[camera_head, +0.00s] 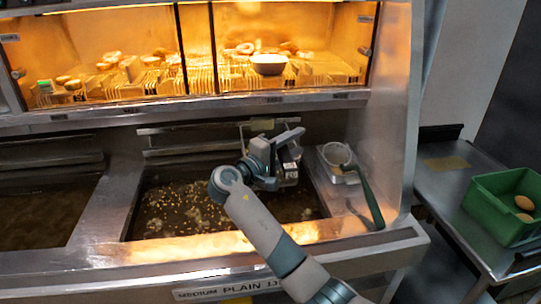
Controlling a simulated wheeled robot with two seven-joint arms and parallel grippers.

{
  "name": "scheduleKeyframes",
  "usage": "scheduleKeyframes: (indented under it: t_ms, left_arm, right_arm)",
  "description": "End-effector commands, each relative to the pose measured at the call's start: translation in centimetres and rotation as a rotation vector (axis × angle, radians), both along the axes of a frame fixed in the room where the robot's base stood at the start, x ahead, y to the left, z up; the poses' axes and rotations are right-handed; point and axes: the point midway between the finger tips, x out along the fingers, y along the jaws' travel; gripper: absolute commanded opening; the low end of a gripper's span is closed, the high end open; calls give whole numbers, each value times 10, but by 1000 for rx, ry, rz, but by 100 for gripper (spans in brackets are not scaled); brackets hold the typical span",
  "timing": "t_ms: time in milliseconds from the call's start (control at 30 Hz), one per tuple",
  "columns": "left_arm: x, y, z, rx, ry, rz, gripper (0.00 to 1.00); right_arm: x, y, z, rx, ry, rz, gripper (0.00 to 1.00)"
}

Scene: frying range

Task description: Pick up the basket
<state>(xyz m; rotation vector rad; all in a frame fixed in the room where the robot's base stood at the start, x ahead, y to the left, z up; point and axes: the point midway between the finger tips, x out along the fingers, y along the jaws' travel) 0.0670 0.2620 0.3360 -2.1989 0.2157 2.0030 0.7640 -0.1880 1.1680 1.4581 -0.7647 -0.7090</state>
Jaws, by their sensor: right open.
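A small round metal basket (337,154) with a long dark green handle (370,200) rests on the steel ledge to the right of the fryer vat. Its handle points down toward the front edge. My right gripper (291,158) is open over the vat, to the left of the basket and apart from it. Nothing shows between its jaws. My right arm reaches in from the bottom and partly hides the vat. My left gripper is not in view.
The vat (165,208) holds dark oil with small floating pieces. A second vat (40,215) lies at left. A lit glass-fronted cabinet (110,50) with food stands behind. A green bin (487,207) with brown items sits on the side table at right.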

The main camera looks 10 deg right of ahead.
Motion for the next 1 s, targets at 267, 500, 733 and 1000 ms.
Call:
scheduleKeyframes:
  t_ms: [267, 500, 733, 1000]
  left_arm:
    - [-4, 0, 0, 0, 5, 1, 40]
    - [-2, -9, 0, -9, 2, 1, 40]
    - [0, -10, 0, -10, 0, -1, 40]
    - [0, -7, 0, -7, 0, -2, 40]
  right_arm:
    - [0, 0, 0, 0, 0, 0, 29]
    - [0, 0, 0, 0, 0, 0, 0]
    - [0, 0, -1, 1, 1, 0, 0]
    - [0, 0, -1, 0, 1, 0, 0]
